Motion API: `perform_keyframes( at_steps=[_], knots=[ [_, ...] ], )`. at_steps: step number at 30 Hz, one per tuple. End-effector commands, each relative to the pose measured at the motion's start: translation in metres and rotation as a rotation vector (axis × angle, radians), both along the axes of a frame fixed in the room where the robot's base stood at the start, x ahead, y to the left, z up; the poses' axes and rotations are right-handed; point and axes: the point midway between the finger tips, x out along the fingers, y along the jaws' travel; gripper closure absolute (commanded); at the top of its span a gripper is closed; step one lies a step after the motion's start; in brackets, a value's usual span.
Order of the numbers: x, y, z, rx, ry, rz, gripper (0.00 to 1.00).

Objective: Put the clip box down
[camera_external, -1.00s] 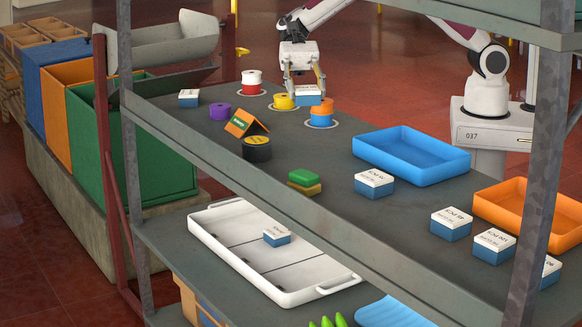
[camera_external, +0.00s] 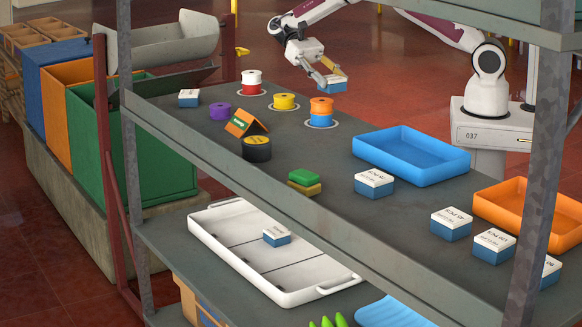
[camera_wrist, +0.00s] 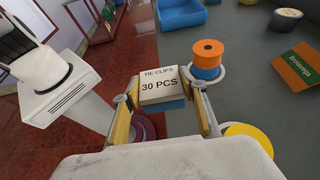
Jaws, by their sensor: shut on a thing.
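My gripper (camera_external: 334,79) is shut on a clip box (camera_external: 332,86) with a white top and blue sides. In the wrist view the box (camera_wrist: 159,84) sits between my two yellow-lined fingers, its top reading "30 PCS". The box is held in the air beyond the shelf's back edge, behind the stacked orange and blue spools (camera_external: 321,110). In the wrist view those spools (camera_wrist: 207,58) stand just right of the box. Similar boxes stand on the shelf: one at the far left (camera_external: 189,98), one in the middle (camera_external: 374,184) and several at the right.
A blue tray (camera_external: 411,158) and an orange tray (camera_external: 528,212) lie on the shelf's right half. Yellow (camera_external: 284,102), red-white (camera_external: 251,83) and purple (camera_external: 220,112) spools stand at left. A white divided tray (camera_external: 247,251) is on the lower shelf. Bare shelf surrounds the middle box.

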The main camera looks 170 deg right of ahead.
Motion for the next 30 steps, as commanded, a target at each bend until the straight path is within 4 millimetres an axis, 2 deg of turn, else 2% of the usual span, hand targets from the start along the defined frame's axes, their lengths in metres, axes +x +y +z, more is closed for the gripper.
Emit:
perform_keyframes(
  at_steps=[1, 6, 13, 19, 23, 26, 30],
  knots=[
    [-0.015, 0.004, -0.009, 0.005, -0.001, -0.003, 0.82],
    [-0.049, 0.019, -0.046, 0.006, -0.001, -0.023, 0.82],
    [-0.067, 0.042, -0.097, 0.006, -0.001, -0.067, 0.82],
    [-0.070, 0.066, -0.141, 0.006, -0.001, -0.108, 0.82],
    [-0.066, 0.082, -0.173, 0.005, 0.000, -0.140, 0.82],
    [-0.055, 0.088, -0.198, 0.006, 0.000, -0.174, 0.82],
    [-0.033, 0.084, -0.226, 0.003, 0.001, -0.228, 0.82]
  ],
)
